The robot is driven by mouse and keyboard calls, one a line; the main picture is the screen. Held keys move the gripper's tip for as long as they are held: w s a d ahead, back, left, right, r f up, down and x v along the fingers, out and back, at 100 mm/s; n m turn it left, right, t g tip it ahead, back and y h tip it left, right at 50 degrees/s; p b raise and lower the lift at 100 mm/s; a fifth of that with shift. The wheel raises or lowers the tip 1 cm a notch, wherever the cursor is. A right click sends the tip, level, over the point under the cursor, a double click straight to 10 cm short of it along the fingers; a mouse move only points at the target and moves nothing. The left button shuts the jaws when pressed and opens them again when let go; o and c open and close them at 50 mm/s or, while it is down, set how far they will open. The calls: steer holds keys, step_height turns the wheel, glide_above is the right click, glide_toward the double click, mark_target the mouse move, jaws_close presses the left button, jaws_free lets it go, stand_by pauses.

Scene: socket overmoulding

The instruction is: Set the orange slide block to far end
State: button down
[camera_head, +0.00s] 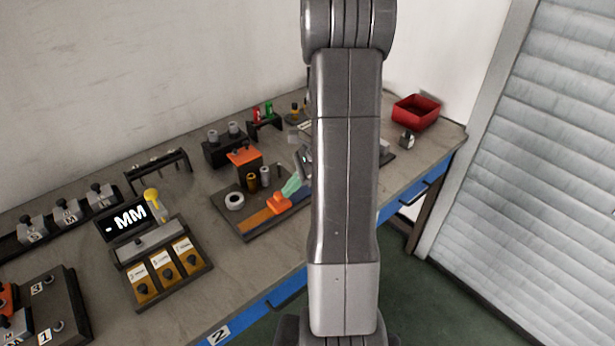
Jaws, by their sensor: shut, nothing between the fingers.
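The orange slide block (278,203) sits on a brown-orange strip (255,219) that runs along the front of a dark base plate (243,236). It is near the strip's right part, as far as I can see. My gripper (289,189) has pale green fingertips, shut and empty, pointing down and left right at the block. I cannot tell whether they touch it. My own arm hides part of the gripper and the plate's right side.
A red bin (416,110) is at the far right.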

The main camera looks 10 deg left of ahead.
steer(key=s+a, duration=0.1)
steer(key=s, duration=0.1)
steer(key=s+a, duration=0.3)
steer(key=s, duration=0.1)
steer(key=shift+s+a, duration=0.1)
steer(key=shift+a, duration=0.25)
steer(key=shift+d, duration=0.1)
steer(key=shift+d+r+p, duration=0.1)
steer(key=shift+d+p, duration=0.05)
steer(key=shift+p, duration=0.2)
steer(key=w+d+f+v, duration=0.1)
steer(key=v, duration=1.1)
steer(key=shift+w+d+p, duration=0.2)
steer(key=shift+d+p, duration=0.15)
steer(key=shift+d, duration=0.2)
